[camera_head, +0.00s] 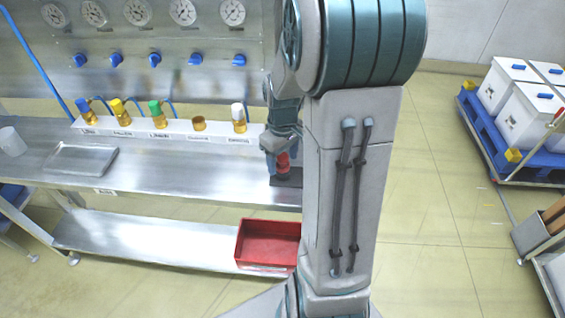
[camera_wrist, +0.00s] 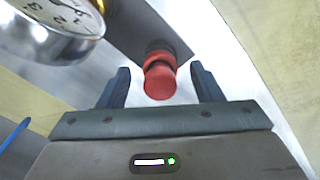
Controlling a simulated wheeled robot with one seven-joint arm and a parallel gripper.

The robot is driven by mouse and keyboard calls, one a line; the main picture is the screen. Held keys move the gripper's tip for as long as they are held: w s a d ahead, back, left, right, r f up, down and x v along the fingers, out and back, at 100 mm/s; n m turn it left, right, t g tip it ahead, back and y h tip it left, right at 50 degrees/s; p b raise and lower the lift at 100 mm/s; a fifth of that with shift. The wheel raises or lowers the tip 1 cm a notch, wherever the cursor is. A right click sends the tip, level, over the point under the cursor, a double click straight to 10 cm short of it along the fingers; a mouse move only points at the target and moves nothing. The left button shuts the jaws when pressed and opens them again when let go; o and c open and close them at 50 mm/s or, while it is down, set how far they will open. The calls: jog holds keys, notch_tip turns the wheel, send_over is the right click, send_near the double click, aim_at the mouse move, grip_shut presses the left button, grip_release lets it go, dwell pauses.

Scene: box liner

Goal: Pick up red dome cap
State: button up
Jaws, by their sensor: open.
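The red dome cap (camera_wrist: 160,80) shows in the wrist view between the two dark fingers of my open gripper (camera_wrist: 161,86). It has a rounded red top with a red collar behind it and a dark base below. Clear gaps separate the cap from both fingers in that view. In the head view the red cap (camera_head: 283,163) sits on a dark plate at the right end of the steel bench, with my gripper (camera_head: 283,170) around it. My arm hides part of that area.
A round gauge (camera_wrist: 55,25) is close at the upper left in the wrist view. A white rack (camera_head: 170,130) with several capped bottles stands along the back of the bench. A metal tray (camera_head: 80,160) lies at left. A red bin (camera_head: 268,245) sits on the lower shelf.

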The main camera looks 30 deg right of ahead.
jog(key=c, duration=1.1)
jog(key=shift+o, duration=0.2)
jog(key=shift+r, duration=0.1)
